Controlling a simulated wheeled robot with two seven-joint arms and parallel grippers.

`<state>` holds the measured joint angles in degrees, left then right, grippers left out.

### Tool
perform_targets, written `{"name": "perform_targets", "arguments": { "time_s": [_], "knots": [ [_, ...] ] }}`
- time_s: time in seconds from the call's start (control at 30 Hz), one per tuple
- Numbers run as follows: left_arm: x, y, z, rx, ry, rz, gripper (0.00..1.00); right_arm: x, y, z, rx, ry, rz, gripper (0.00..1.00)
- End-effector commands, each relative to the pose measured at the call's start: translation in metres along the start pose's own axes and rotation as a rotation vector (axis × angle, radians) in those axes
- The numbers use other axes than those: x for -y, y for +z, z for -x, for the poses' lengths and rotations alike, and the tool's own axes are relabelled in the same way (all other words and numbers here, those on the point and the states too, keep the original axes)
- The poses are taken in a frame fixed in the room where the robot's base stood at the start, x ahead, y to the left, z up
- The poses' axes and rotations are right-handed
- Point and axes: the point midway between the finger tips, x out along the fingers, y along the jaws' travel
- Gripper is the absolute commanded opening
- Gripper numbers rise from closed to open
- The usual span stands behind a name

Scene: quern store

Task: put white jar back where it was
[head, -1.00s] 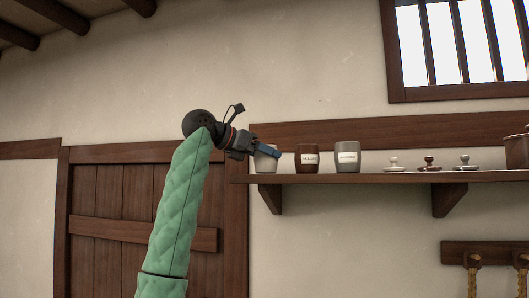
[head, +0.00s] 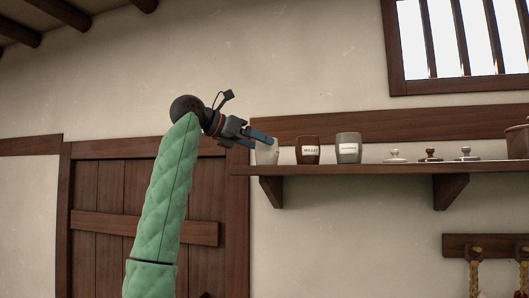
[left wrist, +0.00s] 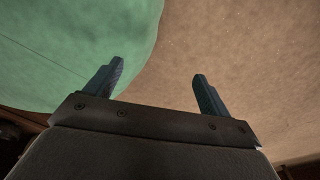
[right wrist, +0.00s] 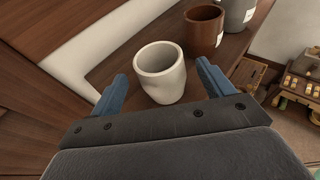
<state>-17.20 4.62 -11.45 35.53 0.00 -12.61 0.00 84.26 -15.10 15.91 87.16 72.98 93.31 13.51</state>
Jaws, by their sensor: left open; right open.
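The white jar (head: 267,155) stands upright at the left end of the wall shelf, left of the brown jar. My right gripper (head: 262,139) is open at the jar's upper left, with a finger covering part of its rim in the head view. In the right wrist view the white jar (right wrist: 160,75) stands on the shelf ahead of the spread fingers, and its inside looks empty. My left gripper (left wrist: 158,72) is open with nothing between its fingers. It shows only in the left wrist view, with my green sleeve and a plain tan surface behind it.
The wooden shelf (head: 370,170) also holds a brown jar (head: 308,150) labelled millet, a grey jar (head: 348,148), several small lids (head: 430,155) and a brown pot (head: 517,143). A wooden door (head: 140,225) is below left. Hanging ropes (head: 475,275) are at lower right.

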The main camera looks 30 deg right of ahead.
Motion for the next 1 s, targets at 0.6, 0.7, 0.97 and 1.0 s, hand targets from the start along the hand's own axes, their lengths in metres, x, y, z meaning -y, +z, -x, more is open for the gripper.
{"name": "perform_targets", "arguments": {
  "time_s": [0.6,0.7,0.97,1.0],
  "knots": [
    [0.001,-0.055,-0.024,-0.037,-0.001,0.001,0.82,0.0,-0.001,0.084,0.0,0.0,0.0,0.8],
    [0.0,-0.056,-0.024,-0.037,-0.001,0.001,0.82,0.0,0.0,0.085,0.0,0.0,0.0,0.8],
    [0.0,-0.056,-0.023,-0.036,-0.001,0.001,0.82,0.0,0.0,0.085,0.0,0.0,0.0,0.8],
    [-0.001,-0.056,-0.023,-0.036,-0.001,0.001,0.82,0.0,0.0,0.085,0.0,0.0,0.0,0.8]
  ]
}}
